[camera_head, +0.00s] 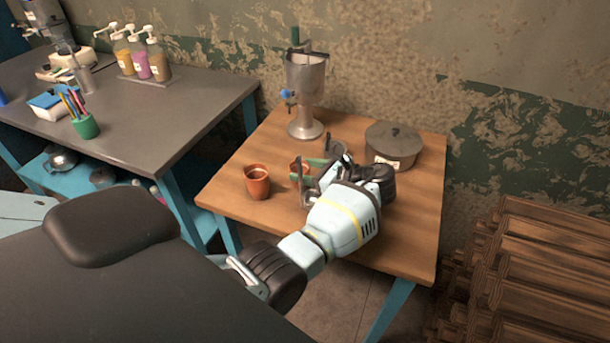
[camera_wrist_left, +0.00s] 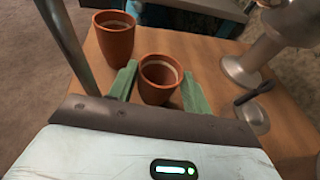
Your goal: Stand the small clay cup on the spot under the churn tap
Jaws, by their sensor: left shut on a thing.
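The small clay cup (camera_wrist_left: 160,80) sits between the green fingers of my left gripper (camera_wrist_left: 158,72), which is shut on it. It stands open side up; I cannot tell whether its bottom touches the table. In the head view my left gripper (camera_head: 308,167) is over the middle of the wooden table, and the gripper and wrist hide most of the cup. The metal churn (camera_head: 305,80) stands behind, at the back of the table, with a blue tap (camera_head: 287,95) on its left side. I cannot make out a marked spot under the tap. My right gripper is not in view.
A larger clay cup (camera_head: 257,182) stands left of my gripper, close to the held cup. A lidded round pot (camera_head: 393,142) is at the back right. A small metal utensil (camera_wrist_left: 252,115) lies near the churn foot. The wooden table (camera_head: 232,190) is bare at its front left.

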